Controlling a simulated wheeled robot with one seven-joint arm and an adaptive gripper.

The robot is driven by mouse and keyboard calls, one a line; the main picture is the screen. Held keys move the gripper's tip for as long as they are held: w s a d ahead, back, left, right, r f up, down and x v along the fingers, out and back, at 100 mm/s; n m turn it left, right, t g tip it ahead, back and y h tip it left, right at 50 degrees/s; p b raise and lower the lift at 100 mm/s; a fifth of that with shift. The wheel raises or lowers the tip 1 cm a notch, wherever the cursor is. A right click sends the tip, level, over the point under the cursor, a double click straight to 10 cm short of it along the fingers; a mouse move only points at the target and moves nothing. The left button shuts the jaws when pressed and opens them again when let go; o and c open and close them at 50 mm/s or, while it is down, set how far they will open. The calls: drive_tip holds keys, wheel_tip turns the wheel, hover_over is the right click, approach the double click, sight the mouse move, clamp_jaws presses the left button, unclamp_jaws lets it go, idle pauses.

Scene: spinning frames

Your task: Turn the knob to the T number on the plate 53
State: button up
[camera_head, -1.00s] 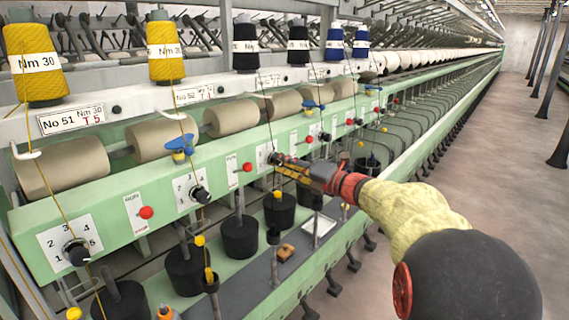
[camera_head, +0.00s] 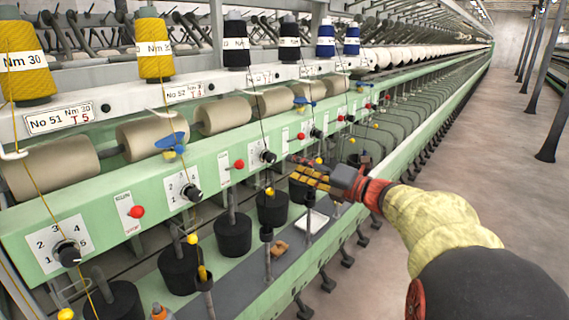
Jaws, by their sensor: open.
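A row of black knobs on white numbered dials runs along the green rail in the head view. The third knob (camera_head: 267,156) from the left is uncovered; its numbers are too small to read. My gripper (camera_head: 291,167) is open and empty, just right of that knob and slightly below it, with its fingers pointing left. It looks apart from the knob. A small plate (camera_head: 260,77) sits above on the white rail, too blurred to read. The nearest plate (camera_head: 58,118) reads No 51, Nm 30, T 5; another plate (camera_head: 185,92) reads No 52.
Other knobs stand at the near left (camera_head: 68,253), second (camera_head: 190,192) and farther right (camera_head: 316,133). Red buttons (camera_head: 239,164) sit between the dials. Blue guides (camera_head: 171,141), hanging threads and dark cylinders (camera_head: 272,207) crowd the rail. The aisle floor (camera_head: 480,190) on the right is clear.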

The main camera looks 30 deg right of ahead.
drive_tip(key=v, duration=0.4)
idle(0.5)
